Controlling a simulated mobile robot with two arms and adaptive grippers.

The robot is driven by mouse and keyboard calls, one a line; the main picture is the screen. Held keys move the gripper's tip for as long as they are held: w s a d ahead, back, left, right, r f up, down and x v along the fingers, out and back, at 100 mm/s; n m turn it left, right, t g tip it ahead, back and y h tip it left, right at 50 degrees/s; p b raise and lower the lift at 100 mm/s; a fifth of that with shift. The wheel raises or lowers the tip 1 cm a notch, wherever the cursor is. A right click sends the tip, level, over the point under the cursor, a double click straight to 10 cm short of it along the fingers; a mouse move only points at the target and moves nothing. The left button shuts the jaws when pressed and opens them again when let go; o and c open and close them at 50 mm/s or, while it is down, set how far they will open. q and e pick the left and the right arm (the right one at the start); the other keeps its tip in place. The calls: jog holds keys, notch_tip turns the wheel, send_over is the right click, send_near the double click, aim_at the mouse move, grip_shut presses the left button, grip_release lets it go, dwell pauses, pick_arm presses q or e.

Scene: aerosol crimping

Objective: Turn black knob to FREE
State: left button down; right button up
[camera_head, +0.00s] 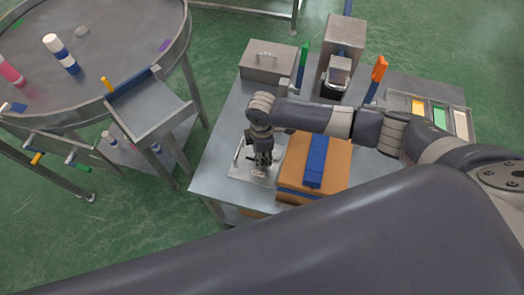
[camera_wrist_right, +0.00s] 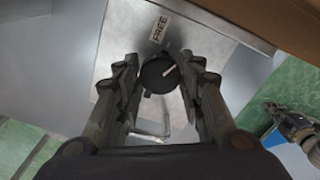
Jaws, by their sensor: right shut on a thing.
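The black knob (camera_wrist_right: 159,76) sits on a light metal plate (camera_wrist_right: 205,45), seen in the right wrist view. A white line on the knob points up and to the right there. A label reading FREE (camera_wrist_right: 159,28) is just above the knob, so the line does not point straight at it. My right gripper (camera_wrist_right: 158,72) is shut on the knob, one finger on each side. In the head view my right gripper (camera_head: 263,161) is low over the plate (camera_head: 240,171) and hides the knob.
A cardboard box (camera_head: 335,165) with a blue strip stands close right of my right gripper. A metal box (camera_head: 268,61) and a press-like machine (camera_head: 343,45) are at the back of the table (camera_head: 215,150). A round table (camera_head: 100,60) with bottles stands left.

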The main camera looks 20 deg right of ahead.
jog(key=n, duration=0.5)
jog(key=shift+p, duration=0.3)
dwell(0.4)
jog(key=o, duration=1.1)
jog(key=shift+c, duration=0.2)
notch_tip(320, 180, up, 12)
